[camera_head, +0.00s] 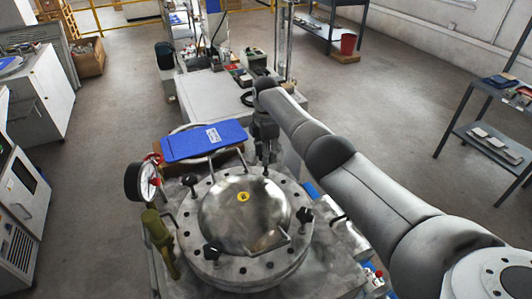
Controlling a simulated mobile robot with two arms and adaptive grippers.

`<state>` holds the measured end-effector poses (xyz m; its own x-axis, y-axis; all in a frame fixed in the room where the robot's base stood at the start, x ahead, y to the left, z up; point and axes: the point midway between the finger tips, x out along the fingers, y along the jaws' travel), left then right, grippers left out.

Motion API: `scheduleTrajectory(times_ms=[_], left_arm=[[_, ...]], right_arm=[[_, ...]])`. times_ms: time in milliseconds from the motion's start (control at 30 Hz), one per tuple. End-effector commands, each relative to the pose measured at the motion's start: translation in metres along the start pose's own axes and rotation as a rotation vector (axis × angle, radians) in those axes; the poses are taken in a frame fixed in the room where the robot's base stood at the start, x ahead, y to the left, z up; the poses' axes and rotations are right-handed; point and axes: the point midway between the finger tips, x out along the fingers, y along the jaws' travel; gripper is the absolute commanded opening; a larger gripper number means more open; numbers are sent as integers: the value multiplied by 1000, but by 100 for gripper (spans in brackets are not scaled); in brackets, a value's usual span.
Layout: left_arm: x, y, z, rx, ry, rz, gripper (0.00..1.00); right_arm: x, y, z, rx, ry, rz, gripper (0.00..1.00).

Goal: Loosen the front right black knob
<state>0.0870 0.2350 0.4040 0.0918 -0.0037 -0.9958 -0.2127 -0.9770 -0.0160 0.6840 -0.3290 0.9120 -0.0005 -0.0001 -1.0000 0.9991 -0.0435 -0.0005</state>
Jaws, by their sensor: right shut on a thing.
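A round grey metal chamber lid (243,212) with a domed centre and a yellow sticker sits on a metal table. Black knobs stand around its rim: one at the near right (305,215), one at the near left (212,251) and one at the far left (189,180). My right gripper (266,163) points down at the far right of the rim. It is shut on a black knob there, which its fingers mostly hide. The near right knob stands free, apart from the gripper. My left gripper is out of view.
A pressure gauge (140,181) and an olive-green valve handle (159,240) stand left of the lid. A blue binder (204,140) lies behind it. Metal bar handles rise from the lid. My right arm fills the space to the right.

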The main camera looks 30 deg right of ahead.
Motion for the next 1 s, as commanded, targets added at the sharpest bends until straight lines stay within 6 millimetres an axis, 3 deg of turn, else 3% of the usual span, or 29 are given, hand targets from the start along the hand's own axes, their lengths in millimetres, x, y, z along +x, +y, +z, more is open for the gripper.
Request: scheduleTrajectory(times_ms=[333, 367, 533, 867, 1000], left_arm=[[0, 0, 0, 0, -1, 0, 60], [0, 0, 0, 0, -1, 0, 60], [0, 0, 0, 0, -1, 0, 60], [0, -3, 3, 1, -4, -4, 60], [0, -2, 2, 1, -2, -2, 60]], right_arm=[[-1, 1, -1, -4, 1, 3, 13], [-1, 1, -1, -4, 1, 3, 38], [-1, 1, 0, -3, 1, 2, 60], [-2, 0, 0, -2, 0, 1, 60], [-14, 1, 0, -2, 0, 4, 60]])
